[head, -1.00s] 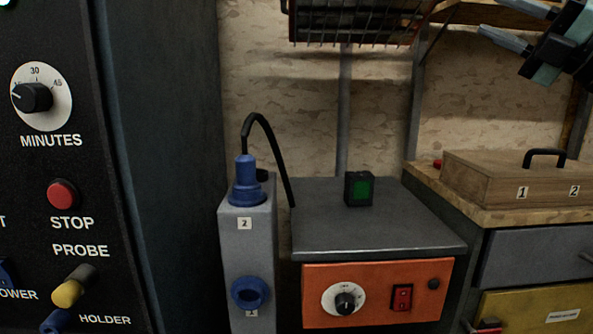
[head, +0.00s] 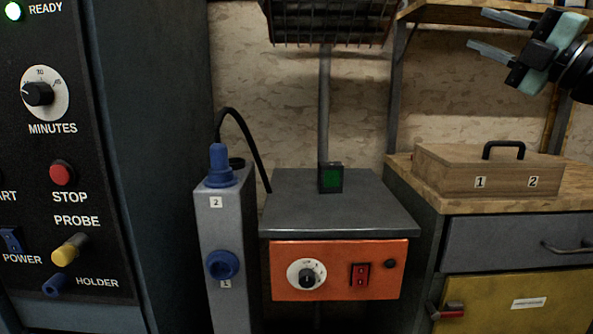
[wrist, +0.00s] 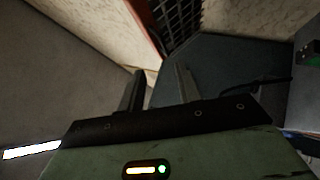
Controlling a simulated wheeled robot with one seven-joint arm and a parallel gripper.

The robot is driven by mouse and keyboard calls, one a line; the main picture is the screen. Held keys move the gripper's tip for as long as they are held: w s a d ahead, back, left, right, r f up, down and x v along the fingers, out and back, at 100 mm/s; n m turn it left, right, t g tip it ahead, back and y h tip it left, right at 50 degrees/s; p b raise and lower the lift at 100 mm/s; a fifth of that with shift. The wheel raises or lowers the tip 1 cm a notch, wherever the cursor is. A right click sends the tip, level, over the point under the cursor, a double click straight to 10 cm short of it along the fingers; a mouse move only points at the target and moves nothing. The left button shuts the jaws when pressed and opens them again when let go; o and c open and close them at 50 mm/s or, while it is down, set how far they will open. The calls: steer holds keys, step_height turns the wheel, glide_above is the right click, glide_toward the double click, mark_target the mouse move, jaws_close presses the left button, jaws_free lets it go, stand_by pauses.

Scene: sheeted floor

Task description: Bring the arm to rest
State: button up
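My gripper (head: 484,33) is in the upper right of the head view, raised above the wooden workbench. Its two fingers point left and stand apart, with nothing between them. In the wrist view my gripper (wrist: 159,82) also shows two separated fingers with an empty gap. It touches nothing in either view. Part of my arm behind it is cut off by the right edge of the head view.
A wooden box (head: 445,170) with a black handle sits on the workbench (head: 545,202) below my gripper. An orange-fronted unit (head: 335,282), a grey socket post (head: 208,240) and a dark control panel (head: 100,160) stand to the left. A wire basket (head: 330,22) hangs above.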

steer(key=w+a+f+m+g+h, duration=0.1)
steer(key=w+a+f+m+h, duration=0.1)
steer(key=a+f+m+h, duration=0.4)
steer(key=w+a+f+m+h, duration=0.2)
steer(key=a+f+m+h, duration=0.1)
steer(key=f+m, duration=0.5)
steer(key=s+a+f+m+g+h, duration=0.1)
steer(key=s+a+f+g, duration=0.15)
steer(key=f, duration=0.25)
steer(key=s+a+f+m+g, duration=0.1)
steer(key=s+a+f+g, duration=0.15)
steer(key=f, duration=0.35)
steer(key=s+a+f+m+g+h, duration=0.1)
steer(key=s+f+m+g+h, duration=0.15)
steer(key=s+f+g, duration=0.75)
steer(key=s+a+f+m+g+h, duration=0.1)
steer(key=s+a+f+m+h, duration=0.35)
steer(key=s, duration=1.25)
steer(key=d+r+n+y+p, duration=0.1)
steer(key=d+r+y+p, duration=0.1)
steer(key=r+p, duration=2.2)
steer(key=shift+d+r+n+p, duration=0.25)
steer(key=shift+d+p, duration=0.25)
steer(key=shift+p, duration=0.25)
steer(key=shift+o, duration=0.4)
steer(key=shift+f, duration=0.1)
